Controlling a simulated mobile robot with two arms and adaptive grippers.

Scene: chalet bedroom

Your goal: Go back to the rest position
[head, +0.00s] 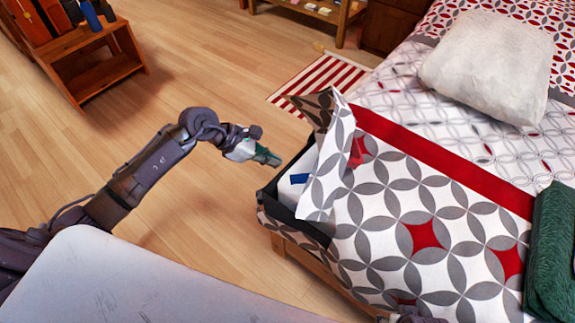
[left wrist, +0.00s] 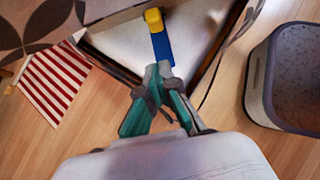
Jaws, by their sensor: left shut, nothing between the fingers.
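My left gripper (head: 265,157) reaches in from the left over the wood floor, beside the near left corner of the bed. In the left wrist view its green fingers (left wrist: 160,74) meet at the tips and hold nothing. The tips point at a blue item with a yellow end (left wrist: 162,44) lying on the exposed white mattress. The blue part (head: 299,178) also shows in the head view, beside the folded-back cover; there is a gap between it and the gripper. My right gripper is not clearly seen; a dark piece at the bottom edge of the head view cannot be identified.
The bed's patterned cover (head: 390,222) fills the right side, with a white pillow (head: 490,65) and a green folded cloth (head: 552,255). A wooden shelf unit (head: 100,70) stands at the upper left. A striped rug (head: 318,85) lies beyond the gripper. Floor between is clear.

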